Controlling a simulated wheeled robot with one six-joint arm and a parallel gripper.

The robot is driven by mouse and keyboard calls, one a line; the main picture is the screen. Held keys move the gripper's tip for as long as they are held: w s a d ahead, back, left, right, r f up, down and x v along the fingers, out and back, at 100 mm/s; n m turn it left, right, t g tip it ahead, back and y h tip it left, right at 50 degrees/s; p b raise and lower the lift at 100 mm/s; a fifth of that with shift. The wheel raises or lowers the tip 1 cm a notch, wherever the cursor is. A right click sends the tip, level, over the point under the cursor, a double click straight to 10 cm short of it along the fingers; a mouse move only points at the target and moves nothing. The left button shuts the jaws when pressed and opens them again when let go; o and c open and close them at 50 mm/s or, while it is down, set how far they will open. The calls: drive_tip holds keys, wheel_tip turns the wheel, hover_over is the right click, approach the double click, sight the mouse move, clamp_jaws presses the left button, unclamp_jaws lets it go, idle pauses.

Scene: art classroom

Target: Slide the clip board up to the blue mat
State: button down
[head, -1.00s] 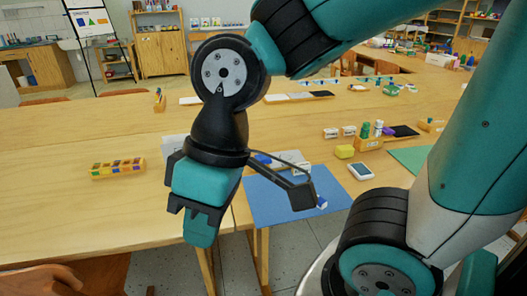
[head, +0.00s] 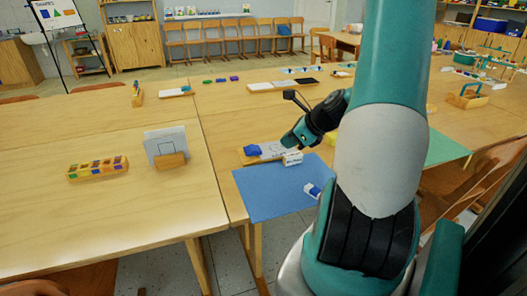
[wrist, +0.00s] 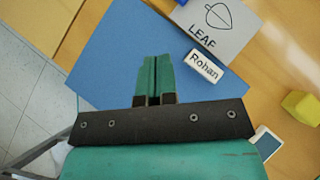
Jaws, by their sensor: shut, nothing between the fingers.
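The clip board (head: 244,158) lies on the table at the far edge of the blue mat (head: 262,195). It has a blue clip (head: 252,150) and a sheet of paper; in the wrist view the paper (wrist: 222,28) reads LEAF. I cannot tell whether board and mat touch, as the white Rohan name block (head: 292,158) and my gripper hide part of the border. My gripper (head: 288,141) is by the board's right end in the head view. In the wrist view its fingers (wrist: 155,58) are together and empty, over the blue mat (wrist: 105,65), beside the name block (wrist: 203,66).
A blue-and-white block (head: 312,190) lies on the mat. A yellow block (wrist: 300,104) and a small device (wrist: 266,142) are to the right. A colour box (head: 97,168) and a card in a wooden stand (head: 167,147) are left.

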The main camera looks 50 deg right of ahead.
sight(255, 152)
drive_tip(key=shift+m, duration=0.8)
drive_tip(key=w+f, duration=0.2)
drive_tip(key=w+f+b, duration=0.1)
drive_tip(key=f, duration=0.2)
drive_tip(key=w+d+f, duration=0.1)
drive_tip(key=w+f, duration=0.1)
drive_tip(key=f, duration=0.1)
drive_tip(key=shift+w, duration=0.3)
drive_tip(key=shift+w+r+h, duration=0.1)
drive_tip(key=shift+w+h, duration=0.2)
drive_tip(key=shift+w, duration=0.95)
drive_tip(key=shift+w+a, duration=0.1)
drive_tip(key=shift+w, duration=0.7)
drive_tip(key=shift+w+a+r+p, duration=0.1)
drive_tip(key=shift+w+r+p, duration=0.1)
drive_tip(key=shift+w+p, duration=0.55)
drive_tip(key=shift+f, duration=0.25)
